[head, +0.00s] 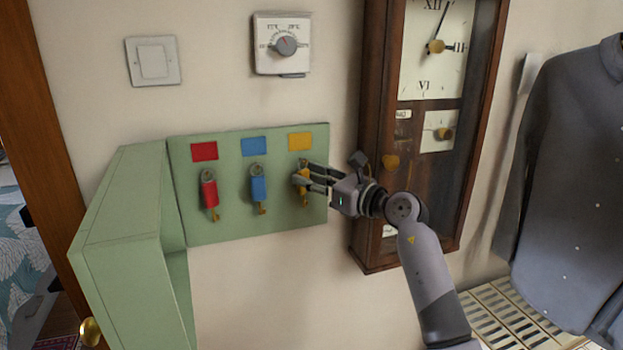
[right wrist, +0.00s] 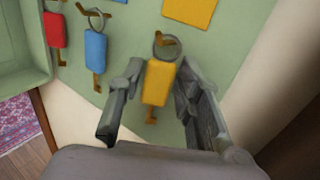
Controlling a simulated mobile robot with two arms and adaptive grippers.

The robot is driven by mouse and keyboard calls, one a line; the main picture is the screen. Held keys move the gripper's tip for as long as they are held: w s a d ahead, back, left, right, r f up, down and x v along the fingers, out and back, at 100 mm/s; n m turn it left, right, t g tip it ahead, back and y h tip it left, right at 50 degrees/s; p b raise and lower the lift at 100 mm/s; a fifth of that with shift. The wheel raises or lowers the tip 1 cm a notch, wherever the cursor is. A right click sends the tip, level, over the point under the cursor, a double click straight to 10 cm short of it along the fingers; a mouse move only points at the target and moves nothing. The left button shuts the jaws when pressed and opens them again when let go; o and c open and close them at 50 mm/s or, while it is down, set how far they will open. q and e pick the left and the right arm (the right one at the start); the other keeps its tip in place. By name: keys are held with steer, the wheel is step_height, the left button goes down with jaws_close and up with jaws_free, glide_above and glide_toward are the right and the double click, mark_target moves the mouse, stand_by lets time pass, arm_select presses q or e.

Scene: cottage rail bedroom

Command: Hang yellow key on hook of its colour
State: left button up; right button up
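The yellow key (right wrist: 159,82), with its yellow tag, hangs upright on the green board (head: 232,232). Its ring (right wrist: 166,47) is around a brass hook below the yellow square (head: 300,141); in the head view the fingers partly hide the key (head: 302,181). My right gripper (head: 312,178) reaches in from the right. In the right wrist view its two fingers (right wrist: 158,82) stand on either side of the tag, with narrow gaps beside it, so it looks open. My left gripper is not in view.
A red key (head: 209,192) and a blue key (head: 259,187) hang below the red and blue squares. The green cabinet door (head: 128,235) stands open at left. A pendulum clock (head: 383,130) is close on the right, with a grey shirt (head: 570,180) beyond.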

steer(key=o, duration=0.3)
